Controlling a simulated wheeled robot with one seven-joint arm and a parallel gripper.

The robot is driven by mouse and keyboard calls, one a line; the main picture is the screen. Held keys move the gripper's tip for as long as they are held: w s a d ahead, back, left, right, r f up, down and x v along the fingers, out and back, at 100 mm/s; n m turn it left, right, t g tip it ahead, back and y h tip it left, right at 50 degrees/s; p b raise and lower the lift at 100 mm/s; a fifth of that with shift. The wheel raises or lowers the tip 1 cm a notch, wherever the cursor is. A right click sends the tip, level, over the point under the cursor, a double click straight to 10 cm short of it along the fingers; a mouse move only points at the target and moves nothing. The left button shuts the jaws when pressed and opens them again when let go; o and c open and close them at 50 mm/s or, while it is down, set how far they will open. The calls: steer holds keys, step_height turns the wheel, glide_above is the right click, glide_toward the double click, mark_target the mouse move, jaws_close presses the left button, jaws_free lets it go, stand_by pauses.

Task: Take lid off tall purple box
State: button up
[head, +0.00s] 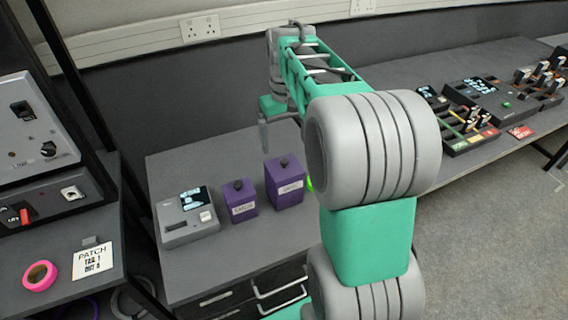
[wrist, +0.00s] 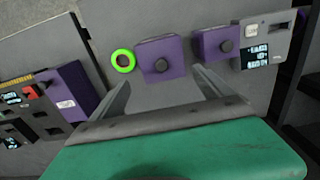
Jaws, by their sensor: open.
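The tall purple box (head: 287,187) stands on the grey bench, with a dark round knob on its purple lid (head: 284,163) and a white label on its front. In the wrist view its lid (wrist: 153,50) is seen from above, beyond my fingertips. A shorter purple box (head: 238,206) with a similar knob stands just left of it in the head view, and to its right in the wrist view (wrist: 208,44). My gripper (head: 265,138) is open and empty above and behind the boxes; it also shows in the wrist view (wrist: 161,80), its fingers spread apart. The lid is on.
A grey device with a screen (head: 187,214) stands left of the short box. A green ring (wrist: 123,60) lies beside the tall box. Another purple block (wrist: 72,86) and control panels lie further along the bench. A pink tape roll (head: 39,275) lies on the left table.

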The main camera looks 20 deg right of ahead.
mark_target(284, 160)
steer(key=shift+o, duration=0.9)
steer(key=f, duration=0.3)
steer(key=f+p, duration=0.1)
steer(key=f, duration=0.3)
steer(key=shift+s+a+f, duration=0.2)
steer(key=shift+f, duration=0.1)
steer(key=c, duration=1.2)
steer(key=shift+r, duration=0.15)
